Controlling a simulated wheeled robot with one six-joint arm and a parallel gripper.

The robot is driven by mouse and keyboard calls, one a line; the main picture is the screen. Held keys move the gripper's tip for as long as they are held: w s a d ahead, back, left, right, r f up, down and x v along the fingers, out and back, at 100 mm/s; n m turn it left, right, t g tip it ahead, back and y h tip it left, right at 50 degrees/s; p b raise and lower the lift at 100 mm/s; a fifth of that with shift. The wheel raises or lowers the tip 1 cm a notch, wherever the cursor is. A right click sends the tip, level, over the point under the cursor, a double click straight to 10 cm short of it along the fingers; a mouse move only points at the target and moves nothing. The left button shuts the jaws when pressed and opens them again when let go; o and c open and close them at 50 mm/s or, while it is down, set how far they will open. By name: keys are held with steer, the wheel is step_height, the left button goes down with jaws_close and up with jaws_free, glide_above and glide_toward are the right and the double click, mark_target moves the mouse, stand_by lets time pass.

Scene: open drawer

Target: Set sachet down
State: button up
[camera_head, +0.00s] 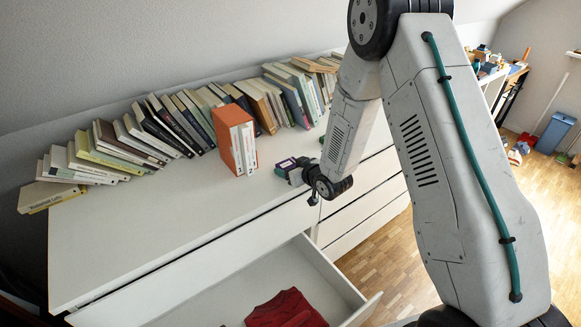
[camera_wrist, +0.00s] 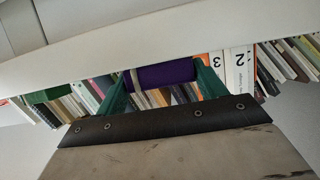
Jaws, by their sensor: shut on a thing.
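My gripper (camera_wrist: 163,80) has green fingers and is shut on a purple sachet (camera_wrist: 162,76), which spans the gap between them in the wrist view. In the head view my gripper (camera_head: 296,170) is over the white dresser top near its front edge. The small dark purple sachet (camera_head: 285,163) shows at its tip, right of the orange and white books. I cannot tell whether the sachet touches the dresser top (camera_head: 190,215).
A long row of leaning books (camera_head: 170,125) lines the wall. An orange box-like set of books (camera_head: 232,140) stands in front of it. An open drawer (camera_head: 240,290) below holds a folded red cloth (camera_head: 286,310). The dresser top's left part is clear.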

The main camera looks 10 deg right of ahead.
steer(key=shift+f, duration=0.15)
steer(key=o, duration=1)
steer(key=shift+c, duration=0.2)
